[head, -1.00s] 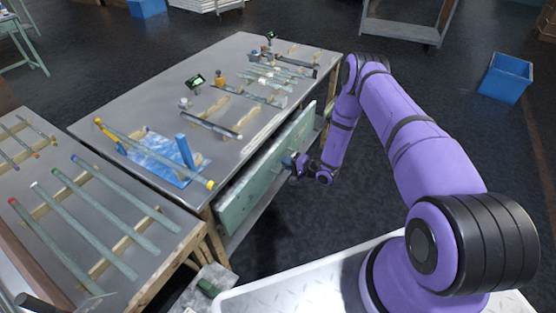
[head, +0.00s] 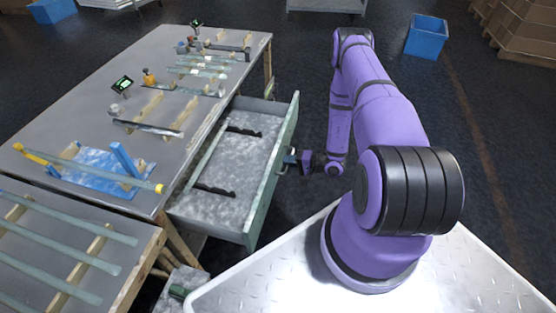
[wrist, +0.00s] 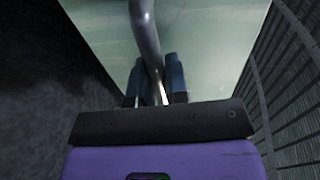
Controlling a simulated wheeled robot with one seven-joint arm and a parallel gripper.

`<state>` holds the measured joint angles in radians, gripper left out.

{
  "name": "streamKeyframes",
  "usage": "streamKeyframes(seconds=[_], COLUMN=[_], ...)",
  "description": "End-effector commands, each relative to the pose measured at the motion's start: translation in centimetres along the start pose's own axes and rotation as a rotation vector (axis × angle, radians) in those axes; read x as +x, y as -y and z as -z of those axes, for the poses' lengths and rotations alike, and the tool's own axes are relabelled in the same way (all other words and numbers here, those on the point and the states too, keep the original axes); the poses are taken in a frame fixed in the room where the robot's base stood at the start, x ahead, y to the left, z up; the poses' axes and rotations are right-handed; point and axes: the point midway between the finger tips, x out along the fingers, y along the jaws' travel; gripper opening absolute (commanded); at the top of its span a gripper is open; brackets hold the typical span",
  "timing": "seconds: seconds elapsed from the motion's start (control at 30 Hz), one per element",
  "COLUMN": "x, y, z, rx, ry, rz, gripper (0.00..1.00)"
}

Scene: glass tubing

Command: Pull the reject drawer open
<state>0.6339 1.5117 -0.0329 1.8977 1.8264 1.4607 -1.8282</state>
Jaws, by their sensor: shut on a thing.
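The reject drawer (head: 228,150) stands well out from the side of the grey workbench. Its inside shows a mottled grey floor with two dark notched racks (head: 215,190) and a pale green tube lying along it. Its green front panel (head: 270,182) faces my arm. My gripper (head: 291,160) is at the outside of that panel, about midway along it. In the wrist view my gripper (wrist: 157,88) is shut on the curved grey handle (wrist: 145,35), with one finger on each side of the bar. The green front fills the background there.
The workbench top (head: 60,110) holds a blue stand (head: 95,172) with a yellow-ended tube, wooden racks and small screens. A rack table with glass tubes (head: 70,250) is at the lower left. A blue bin (head: 426,36) stands on the open dark floor at the back right.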

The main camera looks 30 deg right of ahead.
Motion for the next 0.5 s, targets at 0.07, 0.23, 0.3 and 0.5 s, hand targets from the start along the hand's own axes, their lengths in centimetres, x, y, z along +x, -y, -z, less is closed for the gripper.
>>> streamKeyframes(seconds=[0.07,0.23,0.3,0.5], x=[-0.55,-1.01,-1.05,-1.04], y=[-0.14,-0.24,-0.25,-0.24], z=[0.01,0.02,0.02,0.04], rx=[0.000,0.000,-0.001,-0.001], ry=[-0.001,0.000,0.000,0.000], rz=[-0.001,-0.001,-0.001,-0.001], gripper=[0.00,0.00,0.00,0.00])
